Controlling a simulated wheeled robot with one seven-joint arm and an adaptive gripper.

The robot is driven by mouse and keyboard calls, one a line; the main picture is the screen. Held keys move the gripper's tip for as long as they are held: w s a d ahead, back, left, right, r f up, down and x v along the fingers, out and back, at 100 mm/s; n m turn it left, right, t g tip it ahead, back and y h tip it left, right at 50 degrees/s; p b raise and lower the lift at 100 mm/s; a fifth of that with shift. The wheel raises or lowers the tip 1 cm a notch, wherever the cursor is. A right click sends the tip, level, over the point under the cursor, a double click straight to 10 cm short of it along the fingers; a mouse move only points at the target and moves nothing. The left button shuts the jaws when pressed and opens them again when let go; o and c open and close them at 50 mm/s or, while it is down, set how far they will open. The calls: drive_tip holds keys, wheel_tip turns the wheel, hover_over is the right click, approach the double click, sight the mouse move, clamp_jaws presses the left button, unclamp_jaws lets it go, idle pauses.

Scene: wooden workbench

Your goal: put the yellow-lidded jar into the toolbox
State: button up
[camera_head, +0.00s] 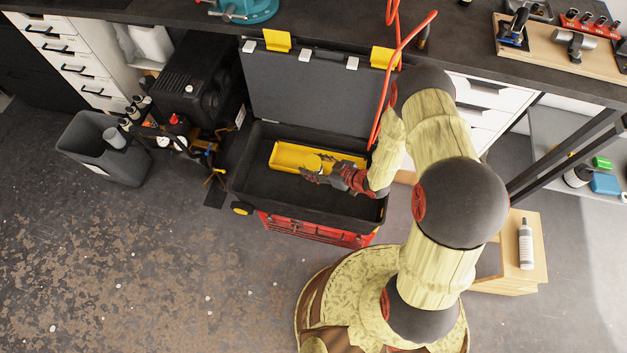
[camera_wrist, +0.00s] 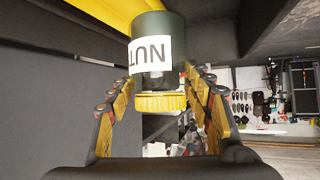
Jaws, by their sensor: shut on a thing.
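The jar (camera_wrist: 155,50) is dark grey-green with a white label reading "NUT" and a ribbed yellow lid (camera_wrist: 160,103). In the wrist view it is held between the fingers of my gripper (camera_wrist: 160,85), its lid end toward the palm. The open toolbox (camera_head: 250,185) has a black tub, a red front and a raised grey lid (camera_head: 300,95). In the head view my gripper (camera_head: 318,170) is over the toolbox's interior, beside a yellow tray (camera_head: 287,153) inside it. I cannot make out the jar in the head view, nor whether it touches the toolbox.
Orange-red tubing (camera_head: 384,95) hangs at the right of the raised lid. A black machine (camera_head: 195,80) and a grey bin (camera_head: 90,150) stand to the left. A small wooden stool (camera_head: 537,250) with a bottle (camera_head: 525,245) is at the right. The floor at left front is clear.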

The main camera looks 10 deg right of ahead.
drive_tip(key=shift+s+a+f+n+g+y, duration=0.4)
drive_tip(key=shift+s+a+f+n, duration=0.1)
drive_tip(key=shift+s+f, duration=0.2)
drive_tip(key=b, duration=0.2)
hover_over(311, 191)
wheel_tip(311, 191, down, 6)
drive_tip(key=shift+r, duration=0.2)
drive_tip(key=shift+f+b, duration=0.75)
drive_tip(key=shift+f, duration=1.5)
drive_tip(key=shift+f, duration=0.1)
drive_tip(key=shift+f, duration=0.1)
drive_tip(key=o, duration=1.5)
drive_tip(key=shift+o, duration=0.7)
